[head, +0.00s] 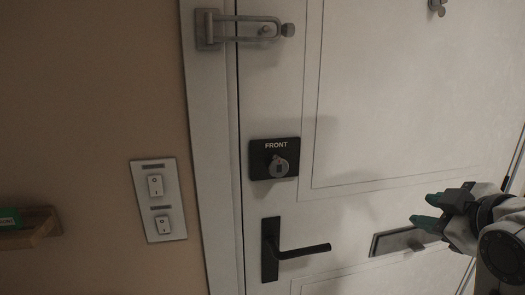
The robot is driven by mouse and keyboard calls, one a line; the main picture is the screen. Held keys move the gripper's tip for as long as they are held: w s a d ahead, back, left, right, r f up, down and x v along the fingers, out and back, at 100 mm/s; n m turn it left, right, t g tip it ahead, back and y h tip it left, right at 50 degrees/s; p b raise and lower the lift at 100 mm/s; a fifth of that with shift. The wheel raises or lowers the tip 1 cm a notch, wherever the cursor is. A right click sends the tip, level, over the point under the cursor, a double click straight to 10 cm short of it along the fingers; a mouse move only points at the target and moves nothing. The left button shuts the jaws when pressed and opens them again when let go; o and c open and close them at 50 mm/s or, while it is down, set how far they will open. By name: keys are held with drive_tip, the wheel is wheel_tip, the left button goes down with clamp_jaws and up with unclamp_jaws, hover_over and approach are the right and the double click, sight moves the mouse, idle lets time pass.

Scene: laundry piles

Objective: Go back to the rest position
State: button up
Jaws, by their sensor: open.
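My gripper (426,211) is at the lower right of the head view, in front of the white door (400,90). Its two green-tipped fingers point left and are apart, with nothing between them. A mail slot plate (396,241) on the door shows just below and behind the fingers, partly hidden by my gripper. I cannot tell how far the fingers are from the door.
The door carries a black lever handle (300,250), a black lock plate marked FRONT (262,158) and a metal swing-bar latch (225,30). A switch panel (159,225) is on the tan wall.

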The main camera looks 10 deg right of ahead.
drive_tip(key=s+a+f+m+g+y, duration=0.1)
drive_tip(key=s+a+f+m+g, duration=0.2)
drive_tip(key=f, duration=0.9)
drive_tip(key=s+a+f+m+g+y, duration=0.15)
drive_tip(key=s+a+f, duration=0.25)
drive_tip(key=f, duration=0.9)
drive_tip(key=s+a+f+m+g+h, duration=0.1)
drive_tip(key=s+f+g, duration=0.5)
drive_tip(key=s+f, duration=1)
drive_tip(key=s+a+m, duration=0.1)
drive_tip(key=s+m, duration=0.1)
drive_tip(key=s, duration=0.2)
drive_tip(key=shift+f, duration=0.3)
